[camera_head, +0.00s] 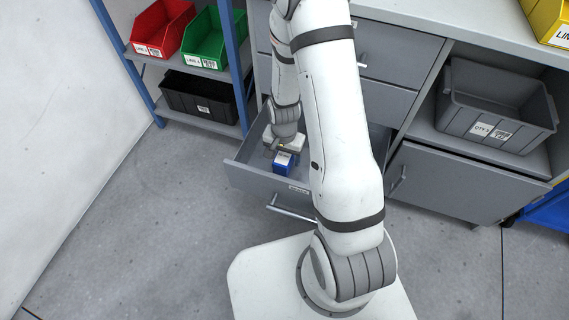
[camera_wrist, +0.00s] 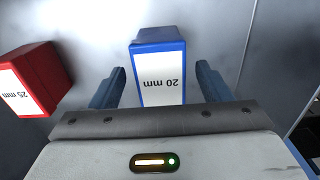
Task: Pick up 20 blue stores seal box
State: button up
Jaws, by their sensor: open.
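The blue box (camera_wrist: 160,68) with a white label reading "20 mm" stands in the open drawer. In the head view the blue box (camera_head: 284,163) shows just below my gripper, partly covered by it. My gripper (camera_wrist: 160,88) is open, with one finger on each side of the blue box near its close end. A gap shows between each finger and the box, so the fingers look apart from it. In the head view my gripper (camera_head: 283,147) reaches down into the open drawer (camera_head: 262,182).
A red box (camera_wrist: 36,78) labelled "25 mm" stands left of the blue box in the drawer. Drawer walls are close around my gripper. A shelf with red (camera_head: 160,27), green (camera_head: 213,38) and black bins (camera_head: 198,97) stands left. A grey bin (camera_head: 495,107) sits right.

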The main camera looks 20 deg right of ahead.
notch_tip(320, 180, down, 3)
jog(key=shift+r, duration=0.15)
jog(key=shift+c, duration=0.3)
